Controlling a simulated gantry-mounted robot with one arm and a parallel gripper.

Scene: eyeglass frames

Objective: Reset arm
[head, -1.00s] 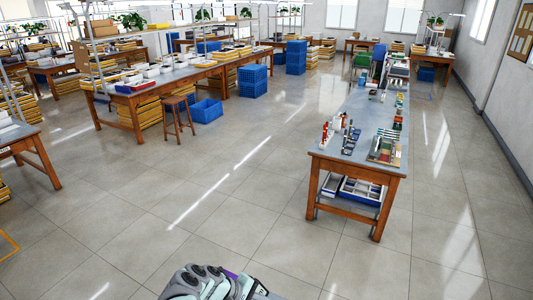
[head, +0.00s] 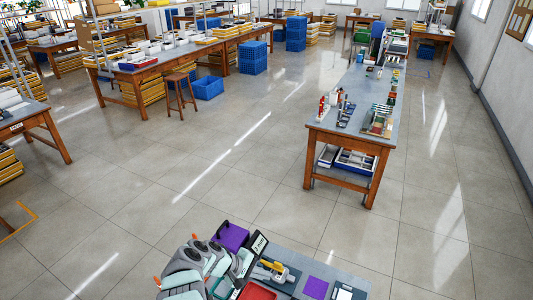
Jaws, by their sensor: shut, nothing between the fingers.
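Grey and pale-teal rounded parts (head: 205,265) at the bottom of the head view look like my own arm, folded together close to the camera. No gripper fingers can be made out, and the lower part is cut off by the frame edge. Beside them is a near work surface (head: 345,279). On it are a purple block (head: 231,236), a purple square (head: 316,287), a red tray (head: 256,291), and a yellow-and-grey item (head: 274,270) on a dark mat. No eyeglass frames can be made out.
A long wooden bench (head: 345,142) with small tools and parts stands ahead to the right. Another long bench (head: 128,74), a stool (head: 180,92) and blue crates (head: 254,64) are at the back left. The tiled floor (head: 230,150) between them is clear.

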